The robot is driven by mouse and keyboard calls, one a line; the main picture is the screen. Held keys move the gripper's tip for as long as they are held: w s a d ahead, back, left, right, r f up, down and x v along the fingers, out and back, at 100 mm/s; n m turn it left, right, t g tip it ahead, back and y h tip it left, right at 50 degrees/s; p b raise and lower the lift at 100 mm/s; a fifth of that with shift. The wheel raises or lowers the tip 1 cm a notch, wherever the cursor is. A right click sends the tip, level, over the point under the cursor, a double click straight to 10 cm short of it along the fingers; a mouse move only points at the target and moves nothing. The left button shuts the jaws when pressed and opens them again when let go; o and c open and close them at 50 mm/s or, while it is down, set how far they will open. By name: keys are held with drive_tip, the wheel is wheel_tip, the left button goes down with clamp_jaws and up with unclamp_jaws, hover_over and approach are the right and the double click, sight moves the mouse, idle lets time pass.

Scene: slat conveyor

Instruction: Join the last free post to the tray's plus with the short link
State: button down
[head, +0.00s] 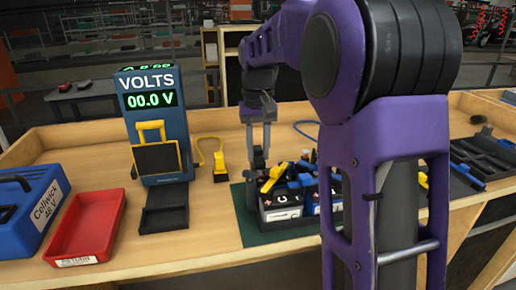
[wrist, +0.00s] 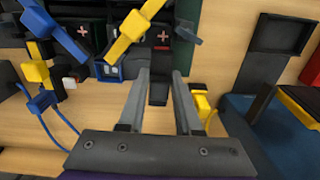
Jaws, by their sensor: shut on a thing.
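My gripper (head: 259,148) is over the left side of the battery group on the green mat (head: 290,236). In the wrist view my gripper (wrist: 162,76) has a small dark piece (wrist: 158,90) between its fingers; I cannot tell if it is the short link. A black block (head: 282,214) and a blue block (head: 313,208) stand side by side on the mat. Yellow links (head: 270,180) lie across their tops; one yellow link (wrist: 128,35) slants between dark parts with plus marks. My arm hides the right of the group. Free posts and the tray's plus are not clear.
A blue meter (head: 152,128) reading 00.0 V stands left. Near it are a black holder (head: 164,208), a red return tray (head: 87,225) and a blue Cellwick box (head: 32,208). A yellow clip (head: 220,174) lies between meter and mat. A dark tray (head: 487,155) is far right.

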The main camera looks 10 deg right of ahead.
drive_tip(key=shift+f+b, duration=0.7)
drive_tip(key=shift+f, duration=0.4)
idle(0.3)
drive_tip(key=c, duration=0.5)
unclamp_jaws()
wheel_tip(320, 180, up, 17)
drive_tip(key=p, duration=0.4)
drive_tip(key=shift+r, duration=0.2)
